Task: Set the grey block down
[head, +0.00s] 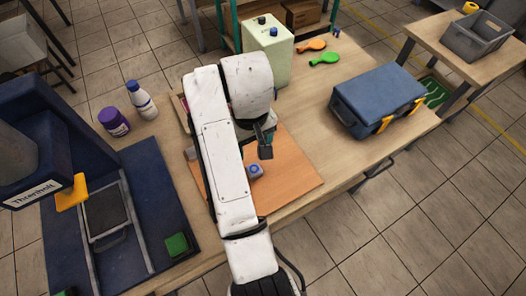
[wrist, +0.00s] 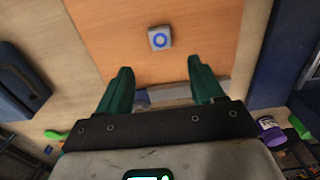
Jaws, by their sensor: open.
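A small grey block (head: 255,171) with a blue ring on top rests on the orange-brown board (head: 292,178); it also shows in the wrist view (wrist: 159,39), beyond my fingertips and roughly centred between them. My gripper (head: 265,150) is over the board, with its dark green fingers apart and nothing between the tips; it also shows in the wrist view (wrist: 160,66). The block is apart from both fingers. A longer pale grey piece (wrist: 214,91) lies at the board's edge, partly hidden behind my right finger in the wrist view. My arm hides part of the board.
A blue printing machine (head: 150,240) stands at the left. A purple jar (head: 114,122) and a white bottle (head: 141,100) stand behind it. Table right of the board is clear.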

